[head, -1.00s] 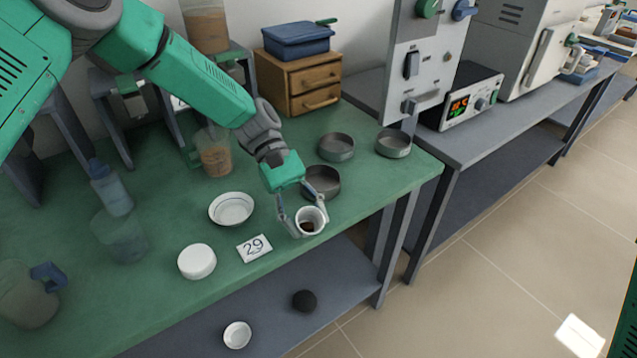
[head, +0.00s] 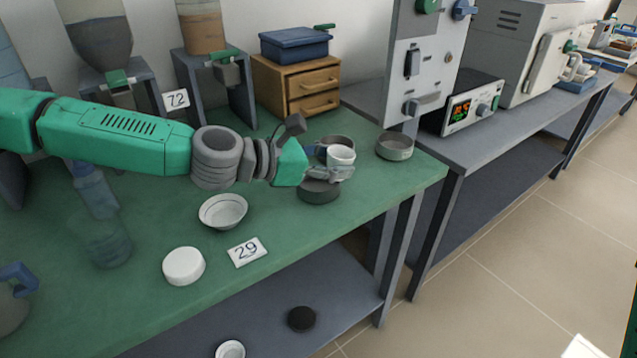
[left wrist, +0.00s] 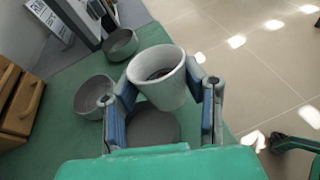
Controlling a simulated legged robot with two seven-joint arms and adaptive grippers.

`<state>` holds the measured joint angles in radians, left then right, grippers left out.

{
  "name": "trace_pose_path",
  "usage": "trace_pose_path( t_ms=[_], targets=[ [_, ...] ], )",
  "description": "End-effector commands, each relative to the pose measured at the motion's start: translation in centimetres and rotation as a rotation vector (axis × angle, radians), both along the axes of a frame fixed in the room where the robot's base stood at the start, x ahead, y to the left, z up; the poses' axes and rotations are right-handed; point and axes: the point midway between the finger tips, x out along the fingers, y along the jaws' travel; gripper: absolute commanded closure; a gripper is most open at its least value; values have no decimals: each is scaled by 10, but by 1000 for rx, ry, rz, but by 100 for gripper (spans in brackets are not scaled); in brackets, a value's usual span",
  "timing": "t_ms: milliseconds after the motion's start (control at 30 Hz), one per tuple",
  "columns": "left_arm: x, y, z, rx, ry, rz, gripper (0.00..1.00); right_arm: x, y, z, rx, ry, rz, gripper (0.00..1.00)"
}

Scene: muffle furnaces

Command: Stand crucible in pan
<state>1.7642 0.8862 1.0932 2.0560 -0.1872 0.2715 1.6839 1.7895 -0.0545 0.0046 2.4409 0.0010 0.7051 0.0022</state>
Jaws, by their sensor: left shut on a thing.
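My left gripper (head: 326,165) is shut on a white crucible (head: 341,156) and holds it upright above the nearest dark pan (head: 319,191). In the left wrist view the crucible (left wrist: 158,76) sits between the two fingers, with dark contents inside, and the pan (left wrist: 152,126) shows below and behind it. A second pan (head: 335,142) is partly hidden behind the gripper and crucible. A third pan (head: 394,147) stands to the right near the table's corner. These two pans also show in the left wrist view.
A white bowl (head: 223,211), a white lid (head: 183,266) and a card reading 29 (head: 247,252) lie on the green table. A wooden drawer box (head: 297,86) stands behind the pans. A furnace control panel (head: 422,60) rises at the right.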

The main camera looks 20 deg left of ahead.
Motion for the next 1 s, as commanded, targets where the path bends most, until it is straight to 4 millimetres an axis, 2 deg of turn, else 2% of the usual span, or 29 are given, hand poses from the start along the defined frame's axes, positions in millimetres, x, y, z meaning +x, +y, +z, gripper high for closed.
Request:
trace_pose_path(
  t_ms=[167,400,567,667,900,1000],
  targets=[
    [15,11,21,-26,-37,179,93,0,0,-13,0,0,0,0],
    [34,43,53,-67,-97,455,93,0,0,-32,0,0,0,0],
    [42,63,69,-89,-136,574,93,0,0,-40,0,0,0,0],
    [43,68,67,-92,-143,603,93,0,0,-43,0,0,0,0],
    [43,69,29,-91,-144,607,93,0,0,-54,0,0,0,0],
    [43,69,20,-93,-144,606,93,0,0,-56,0,0,0,0]
  ],
)
